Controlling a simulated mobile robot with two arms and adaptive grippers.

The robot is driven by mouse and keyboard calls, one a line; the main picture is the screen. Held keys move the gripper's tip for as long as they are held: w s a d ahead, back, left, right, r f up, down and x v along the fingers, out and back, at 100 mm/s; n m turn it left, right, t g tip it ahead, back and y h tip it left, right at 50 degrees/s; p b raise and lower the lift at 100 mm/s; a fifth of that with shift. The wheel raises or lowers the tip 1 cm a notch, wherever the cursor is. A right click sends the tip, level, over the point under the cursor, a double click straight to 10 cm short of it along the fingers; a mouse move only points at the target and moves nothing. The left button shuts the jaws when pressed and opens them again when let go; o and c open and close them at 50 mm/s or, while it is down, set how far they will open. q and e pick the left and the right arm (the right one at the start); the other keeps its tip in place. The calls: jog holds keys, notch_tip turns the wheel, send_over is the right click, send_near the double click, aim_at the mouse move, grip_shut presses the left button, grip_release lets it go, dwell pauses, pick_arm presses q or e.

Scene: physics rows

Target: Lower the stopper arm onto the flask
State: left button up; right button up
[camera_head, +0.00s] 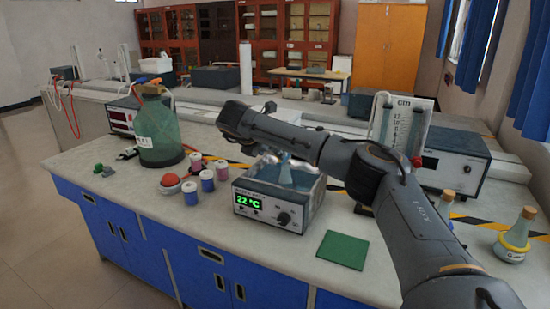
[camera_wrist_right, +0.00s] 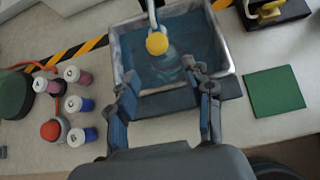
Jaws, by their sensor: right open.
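In the wrist view, a pale stopper arm (camera_wrist_right: 152,14) reaches in from the top edge and ends in a round yellow stopper (camera_wrist_right: 157,43) over the water bath (camera_wrist_right: 228,55). A faint, clear flask shape (camera_wrist_right: 172,68) shows in the water just below the stopper; whether they touch I cannot tell. In the head view, the flask (camera_head: 285,169) partly shows in the bath with the green 22 °C display, and my right arm hides the stopper arm. My right gripper (camera_wrist_right: 163,78) is open and empty above the bath's near rim. My left gripper is out of view.
Several small capped vials (camera_head: 207,180) and a red-topped object (camera_head: 170,183) stand left of the bath. A large green bottle (camera_head: 157,130) is farther left. A green mat (camera_head: 343,249) lies flat at right. Stoppered flasks (camera_head: 513,236) stand at the far right.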

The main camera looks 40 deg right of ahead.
jog(key=shift+v, duration=2.6)
jog(key=shift+f, duration=0.1)
